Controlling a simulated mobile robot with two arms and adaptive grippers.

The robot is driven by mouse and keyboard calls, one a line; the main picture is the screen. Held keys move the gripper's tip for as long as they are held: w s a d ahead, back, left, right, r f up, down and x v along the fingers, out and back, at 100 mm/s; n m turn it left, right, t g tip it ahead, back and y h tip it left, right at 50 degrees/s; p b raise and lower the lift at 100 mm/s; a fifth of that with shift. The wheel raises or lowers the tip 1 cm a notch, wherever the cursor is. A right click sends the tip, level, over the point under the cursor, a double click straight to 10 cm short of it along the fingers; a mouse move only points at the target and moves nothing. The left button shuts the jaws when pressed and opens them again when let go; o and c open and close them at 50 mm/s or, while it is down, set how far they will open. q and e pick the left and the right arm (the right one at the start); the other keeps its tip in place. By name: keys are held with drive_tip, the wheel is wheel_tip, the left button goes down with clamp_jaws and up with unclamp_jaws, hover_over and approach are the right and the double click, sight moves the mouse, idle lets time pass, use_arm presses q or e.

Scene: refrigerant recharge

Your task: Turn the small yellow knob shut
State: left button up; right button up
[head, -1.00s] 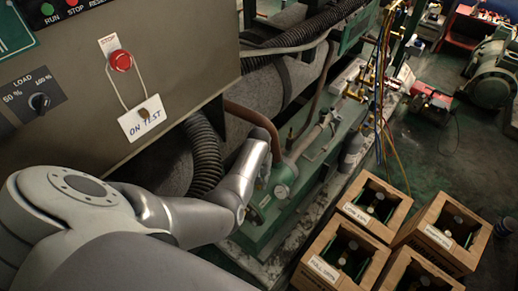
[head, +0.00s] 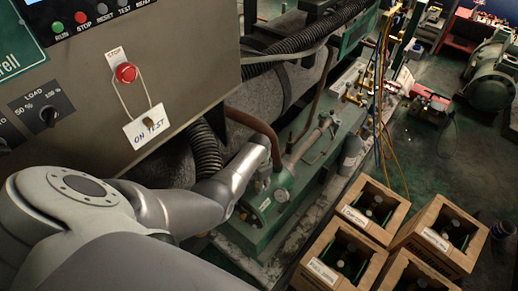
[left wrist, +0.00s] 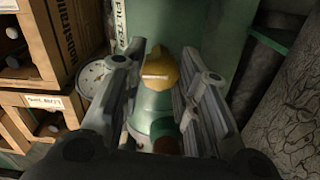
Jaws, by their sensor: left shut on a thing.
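The small yellow knob (left wrist: 160,70) shows in the left wrist view, on top of a green fitting (left wrist: 157,105). My left gripper (left wrist: 160,80) has one finger on each side of the knob and is shut on it. In the head view my left gripper (head: 262,180) is at the green machine (head: 285,195), mostly hidden by my own arm. The knob cannot be made out in the head view. My right gripper is in neither view.
A round gauge (left wrist: 93,76) sits just left of the fingers. Wooden crates (head: 340,255) with bottles stand on the floor at lower right. A grey control panel (head: 150,70) with a red stop button is at upper left. Hoses (head: 385,130) hang behind.

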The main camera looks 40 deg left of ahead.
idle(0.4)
use_arm(q)
drive_tip(key=o, duration=1)
drive_tip(key=shift+r, duration=6)
